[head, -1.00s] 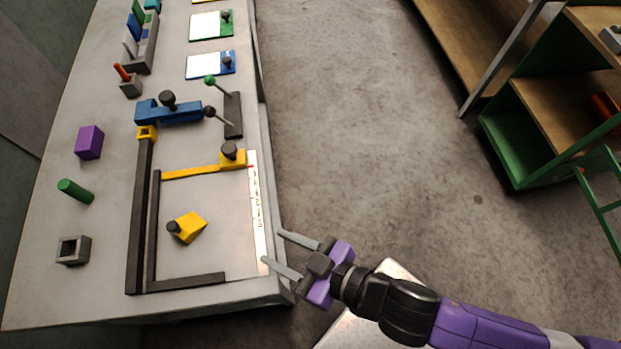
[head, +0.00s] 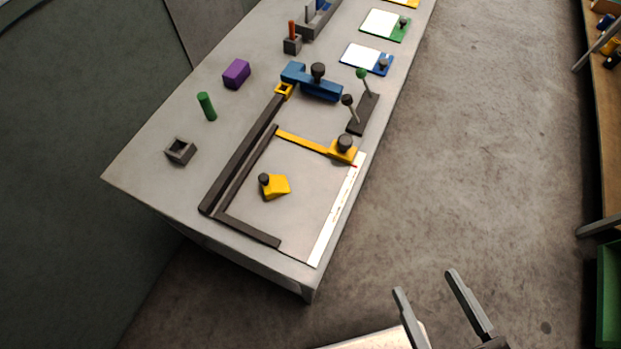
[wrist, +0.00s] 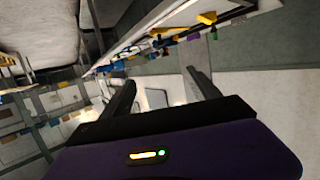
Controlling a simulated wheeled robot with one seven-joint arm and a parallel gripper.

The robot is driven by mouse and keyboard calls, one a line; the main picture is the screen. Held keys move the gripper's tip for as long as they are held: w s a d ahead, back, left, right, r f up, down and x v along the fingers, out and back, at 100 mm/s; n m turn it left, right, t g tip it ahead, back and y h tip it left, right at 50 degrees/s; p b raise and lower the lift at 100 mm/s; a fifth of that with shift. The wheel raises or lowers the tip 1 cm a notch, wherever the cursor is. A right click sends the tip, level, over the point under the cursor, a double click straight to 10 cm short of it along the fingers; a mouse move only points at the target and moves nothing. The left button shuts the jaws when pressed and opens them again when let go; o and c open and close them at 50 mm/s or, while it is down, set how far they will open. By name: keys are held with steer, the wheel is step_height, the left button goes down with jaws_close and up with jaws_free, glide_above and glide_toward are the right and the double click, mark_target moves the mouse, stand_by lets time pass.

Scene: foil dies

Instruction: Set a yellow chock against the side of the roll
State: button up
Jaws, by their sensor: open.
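No roll that I can make out shows in either view. A yellow block with a dark knob (head: 276,186) lies on the pale plate inside the dark L-shaped frame on the bench; I cannot tell whether it is a chock. My gripper (head: 425,283) is open and empty at the bottom of the head view, over the floor, to the right of the bench and apart from it. In the wrist view my gripper (wrist: 160,90) has its fingers spread with nothing between them.
The bench (head: 150,165) carries a purple block (head: 236,74), a green cylinder (head: 206,107), a grey hollow block (head: 180,151), a blue clamp (head: 312,84) and a yellow bar (head: 300,142). Green-framed shelving (head: 609,285) stands at the right edge. The floor between is clear.

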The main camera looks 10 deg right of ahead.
steer(key=w+a+r+n+t+y, duration=0.1)
steer(key=w+a, duration=0.3)
steer(key=w, duration=0.9)
steer(key=w+a+r+n+t+y+b, duration=0.15)
steer(key=w+a, duration=0.25)
steer(key=w, duration=0.9)
steer(key=w+a+r+p, duration=0.15)
steer(key=w+a, duration=0.25)
steer(key=w, duration=0.9)
steer(key=w+a+m+g+h+b, duration=0.2)
steer(key=w+a+m+g+h, duration=0.25)
steer(key=w+a+m, duration=0.4)
steer(key=m+g+h, duration=0.3)
steer(key=m+g, duration=0.8)
steer(key=g, duration=0.2)
glide_toward(261, 178)
steer(key=x, duration=0.5)
steer(key=shift+p+x, duration=1.2)
steer(key=shift+x, duration=2.6)
